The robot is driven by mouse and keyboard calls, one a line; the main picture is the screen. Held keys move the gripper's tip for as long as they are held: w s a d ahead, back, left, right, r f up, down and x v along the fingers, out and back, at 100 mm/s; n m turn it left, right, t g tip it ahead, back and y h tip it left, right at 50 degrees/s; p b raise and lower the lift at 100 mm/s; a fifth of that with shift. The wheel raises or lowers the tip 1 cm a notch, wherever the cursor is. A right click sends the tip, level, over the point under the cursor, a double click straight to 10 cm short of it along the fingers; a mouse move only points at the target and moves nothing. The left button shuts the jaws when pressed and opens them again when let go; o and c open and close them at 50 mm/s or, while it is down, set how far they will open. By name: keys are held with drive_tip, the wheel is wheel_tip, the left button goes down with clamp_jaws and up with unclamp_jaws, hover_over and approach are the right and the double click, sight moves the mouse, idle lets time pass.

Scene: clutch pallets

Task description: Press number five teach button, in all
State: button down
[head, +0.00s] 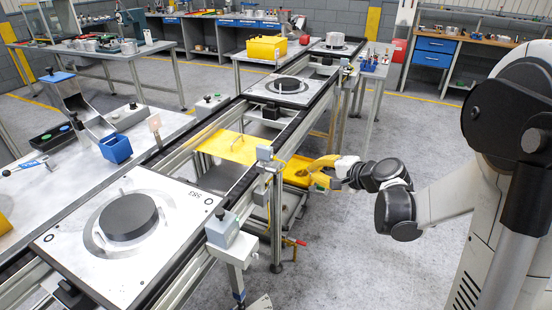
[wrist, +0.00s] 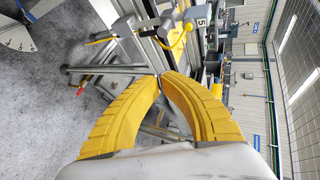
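My gripper (head: 312,171) has yellow ribbed fingers and is right of the conveyor, near a grey box (head: 265,154) on the near rail. In the wrist view the two fingers of my gripper (wrist: 161,76) curve together and their tips meet, with nothing seen between them. A label with the number 5 (wrist: 201,22) shows beyond the fingertips, upper right of them, near a grey post-mounted box (wrist: 124,27) and a yellow part (wrist: 178,36). The fingertips look apart from these. I cannot make out the button itself in either view.
The conveyor carries a near pallet (head: 172,258) with a dark disc and a farther pallet (head: 298,96). A yellow plate (head: 232,146) lies between them. Another grey box (head: 222,228) stands on a post at the front. The floor (head: 420,130) right of the line is clear.

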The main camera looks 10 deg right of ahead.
sight(274, 158)
drive_tip(key=shift+a, duration=0.15)
drive_tip(key=w+a, duration=0.5)
drive_tip(key=a, duration=0.2)
drive_tip(key=shift+w, duration=0.1)
idle(1.5)
drive_tip(key=shift+w+a, duration=0.25)
drive_tip(key=shift+w+a, duration=0.25)
drive_tip(key=shift+a, duration=0.2)
idle(0.7)
idle(0.3)
drive_tip(key=shift+s+d, duration=0.55)
drive_tip(key=shift+d, duration=0.2)
